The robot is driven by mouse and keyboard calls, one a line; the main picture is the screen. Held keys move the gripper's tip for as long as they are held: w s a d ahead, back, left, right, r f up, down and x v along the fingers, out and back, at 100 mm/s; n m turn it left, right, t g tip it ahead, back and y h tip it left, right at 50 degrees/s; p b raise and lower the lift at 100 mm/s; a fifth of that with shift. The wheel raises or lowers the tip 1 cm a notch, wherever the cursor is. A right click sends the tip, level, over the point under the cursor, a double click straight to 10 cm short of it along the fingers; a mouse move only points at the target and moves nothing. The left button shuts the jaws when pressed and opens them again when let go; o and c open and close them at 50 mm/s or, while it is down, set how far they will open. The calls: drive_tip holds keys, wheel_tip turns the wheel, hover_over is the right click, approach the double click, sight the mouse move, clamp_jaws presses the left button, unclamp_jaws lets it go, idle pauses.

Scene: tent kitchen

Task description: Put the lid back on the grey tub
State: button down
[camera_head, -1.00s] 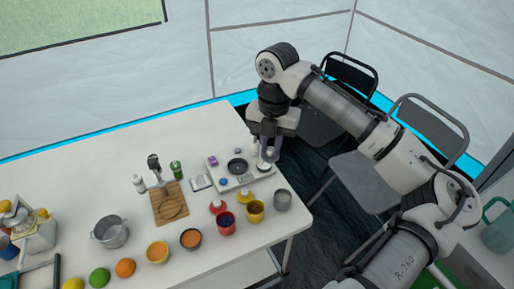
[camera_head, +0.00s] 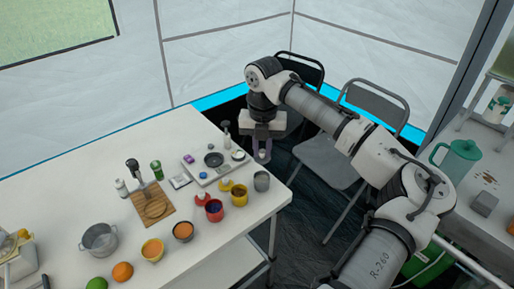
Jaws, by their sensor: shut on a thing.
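The grey tub (camera_head: 262,182) stands at the right end of the white table, near its edge, in the head view. My gripper (camera_head: 262,156) points down above and slightly behind the tub, apart from it. It is shut on a small pale grey thing between its fingertips, which looks like the grey lid; the fingers hide much of it and its tilt is hard to tell. The inside of the tub shows only as a small grey opening.
Left of the tub stand a yellow tub (camera_head: 239,196) and a red tub (camera_head: 214,211), with a yellow lid (camera_head: 227,185) and red lid (camera_head: 201,199) behind them. A pale tray (camera_head: 225,169) with small items lies behind. Chairs (camera_head: 335,160) stand beyond the table's right edge.

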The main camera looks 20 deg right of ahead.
drive_tip(key=shift+f+b, duration=2.05)
drive_tip(key=shift+b, duration=0.1)
drive_tip(key=shift+f, duration=1.1)
drive_tip(key=shift+p, duration=0.6)
drive_tip(key=shift+f+p, duration=0.15)
drive_tip(key=shift+p, duration=0.35)
idle(0.5)
drive_tip(key=c, duration=1.2)
unclamp_jaws()
drive_tip(key=shift+c, duration=0.2)
drive_tip(key=shift+o, duration=0.5)
